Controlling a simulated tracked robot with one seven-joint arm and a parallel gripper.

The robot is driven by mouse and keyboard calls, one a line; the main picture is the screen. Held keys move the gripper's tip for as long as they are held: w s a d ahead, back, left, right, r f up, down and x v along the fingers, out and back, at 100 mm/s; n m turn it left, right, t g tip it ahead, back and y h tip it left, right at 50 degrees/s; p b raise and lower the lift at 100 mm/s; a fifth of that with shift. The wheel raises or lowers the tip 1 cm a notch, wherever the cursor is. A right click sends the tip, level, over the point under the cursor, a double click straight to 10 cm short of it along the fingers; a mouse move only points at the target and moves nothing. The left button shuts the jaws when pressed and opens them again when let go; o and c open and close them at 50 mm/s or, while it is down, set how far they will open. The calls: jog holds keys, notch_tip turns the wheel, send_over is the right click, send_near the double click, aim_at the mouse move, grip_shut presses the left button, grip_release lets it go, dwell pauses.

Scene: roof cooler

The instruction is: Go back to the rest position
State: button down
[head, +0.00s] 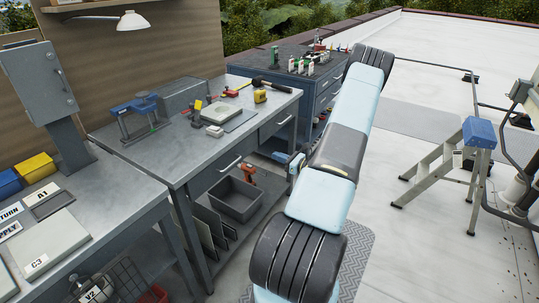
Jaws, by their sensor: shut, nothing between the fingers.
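My arm reaches up from the bottom middle of the head view, with light blue links and dark joints. It bends at a dark joint near the top of the view. The part of the arm past that joint is hidden behind the upper link. I cannot see my gripper or its fingertips. A small pale blue-grey piece shows just left of the arm, beside the workbench; I cannot tell what it is.
A grey workbench (155,155) with a blue clamp tool (136,106) and a yellow tape measure (260,96) stands left of my arm. A tool cabinet (318,97) is behind it. A stepladder (445,160) stands at right. Open roof floor lies between arm and stepladder.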

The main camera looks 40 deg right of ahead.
jog(key=s+a+r+n+g+y, duration=0.2)
jog(key=a+r+n+g, duration=0.6)
jog(key=a+r, duration=0.45)
jog(key=s+a+r+n+g+y, duration=0.15)
jog(key=a+r+n+g, duration=0.35)
jog(key=a+r+n, duration=0.6)
jog(key=s+a+r+n+h, duration=0.5)
jog(key=s+r, duration=0.3)
jog(key=s, duration=0.3)
jog(key=s+a+r+n+t+h, duration=0.1)
jog(key=s+a+r+n+h, duration=0.3)
jog(key=s+a+r+n, duration=0.4)
jog(key=shift+s+r+t+h, duration=0.35)
jog(key=shift+s+r, duration=0.35)
jog(key=shift+s, duration=1.1)
